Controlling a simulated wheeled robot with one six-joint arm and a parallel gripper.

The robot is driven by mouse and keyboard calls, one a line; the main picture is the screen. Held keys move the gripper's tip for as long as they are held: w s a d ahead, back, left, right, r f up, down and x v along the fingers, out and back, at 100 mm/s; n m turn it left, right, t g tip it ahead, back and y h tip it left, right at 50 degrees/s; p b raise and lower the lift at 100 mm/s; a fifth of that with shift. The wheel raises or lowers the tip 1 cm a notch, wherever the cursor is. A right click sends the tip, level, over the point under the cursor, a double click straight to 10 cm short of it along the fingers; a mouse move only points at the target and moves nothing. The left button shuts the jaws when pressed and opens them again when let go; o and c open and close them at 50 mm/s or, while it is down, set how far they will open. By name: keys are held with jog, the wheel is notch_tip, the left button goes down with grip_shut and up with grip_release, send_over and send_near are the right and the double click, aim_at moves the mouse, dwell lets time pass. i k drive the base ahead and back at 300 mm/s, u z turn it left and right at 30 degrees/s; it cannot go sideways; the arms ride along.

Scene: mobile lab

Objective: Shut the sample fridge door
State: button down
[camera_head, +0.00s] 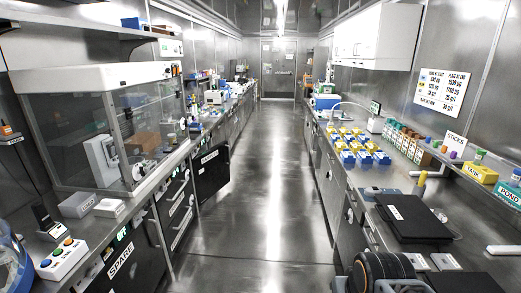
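A dark door panel (212,176) with a small white label stands under the left counter, about midway down the aisle. It faces me more squarely than the drawer fronts beside it and appears to stand out into the aisle, as an open door would. I take it for the sample fridge door, but its label is too small to read. The inside of the fridge is not visible.
The steel floor (262,190) of the aisle is clear between the two counters. Drawers (177,207) and a cabinet front marked SPARE (121,261) line the near left. A glass enclosure (85,135) stands above them. Blue and yellow items (357,146) crowd the right counter.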

aim_at(211, 168)
jog(key=u, duration=0.2)
jog(key=i, duration=2.2)
jog(key=u, duration=0.5)
jog(key=i, duration=2.45)
jog(key=u, duration=0.2)
jog(key=i, duration=1.4)
